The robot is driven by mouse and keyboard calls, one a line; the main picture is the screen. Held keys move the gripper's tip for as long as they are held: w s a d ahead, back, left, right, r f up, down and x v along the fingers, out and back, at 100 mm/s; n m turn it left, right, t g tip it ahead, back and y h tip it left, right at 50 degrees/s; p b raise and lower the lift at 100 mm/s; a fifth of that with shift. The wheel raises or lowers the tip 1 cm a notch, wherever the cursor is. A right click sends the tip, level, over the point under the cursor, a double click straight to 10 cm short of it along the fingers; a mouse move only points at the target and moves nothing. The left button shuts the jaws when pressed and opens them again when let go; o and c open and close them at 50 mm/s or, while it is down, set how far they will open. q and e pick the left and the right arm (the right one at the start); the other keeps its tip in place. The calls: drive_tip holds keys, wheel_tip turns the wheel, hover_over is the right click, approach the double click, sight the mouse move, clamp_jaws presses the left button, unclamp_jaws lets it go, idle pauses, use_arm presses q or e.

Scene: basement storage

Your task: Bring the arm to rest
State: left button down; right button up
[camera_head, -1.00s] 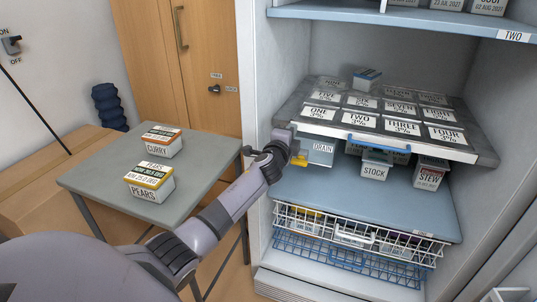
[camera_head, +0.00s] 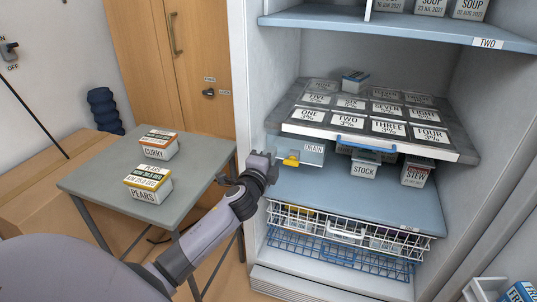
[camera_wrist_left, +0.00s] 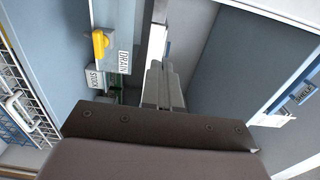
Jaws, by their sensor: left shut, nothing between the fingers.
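My left arm comes in from the lower left, and its gripper (camera_head: 266,160) is at the left front of the open fridge. It is shut and empty, just left of the yellow tap (camera_head: 291,161) of the drain container (camera_head: 312,154). In the left wrist view the closed fingers (camera_wrist_left: 163,72) point into the fridge, with the yellow tap (camera_wrist_left: 100,43) and the DRAIN label to their left. Nothing is between the fingers. My right gripper is not in view.
A grey tray of labelled lids (camera_head: 365,148) sits above the blue shelf (camera_head: 340,195), with STOCK (camera_head: 364,170) and STEW (camera_head: 415,174) tubs beneath. Wire baskets (camera_head: 340,225) are below.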

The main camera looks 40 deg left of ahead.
use_arm(q)
drive_tip(key=shift+s+d, duration=0.1)
drive_tip(key=shift+s, duration=0.3)
drive_tip(key=s+d+f+n+g+h, duration=0.2)
drive_tip(key=s+d+f+n+h, duration=0.15)
drive_tip(key=s+d+f, duration=0.4)
drive_tip(key=s+d+f+n+g+h, duration=0.25)
drive_tip(key=s+d+f+n, duration=0.2)
drive_tip(key=s+f, duration=0.5)
drive_tip(key=s+d+f+n+g+h, duration=0.25)
drive_tip(key=s+d+n, duration=0.35)
drive_tip(key=s, duration=0.6)
wheel_tip(320, 180, up, 12)
drive_tip(key=m+y+p, duration=0.1)
drive_tip(key=p, duration=1.3)
drive_tip(key=shift+s+a+m, duration=0.25)
drive_tip(key=shift+a+m, duration=0.05)
drive_tip(key=shift+f, duration=0.2)
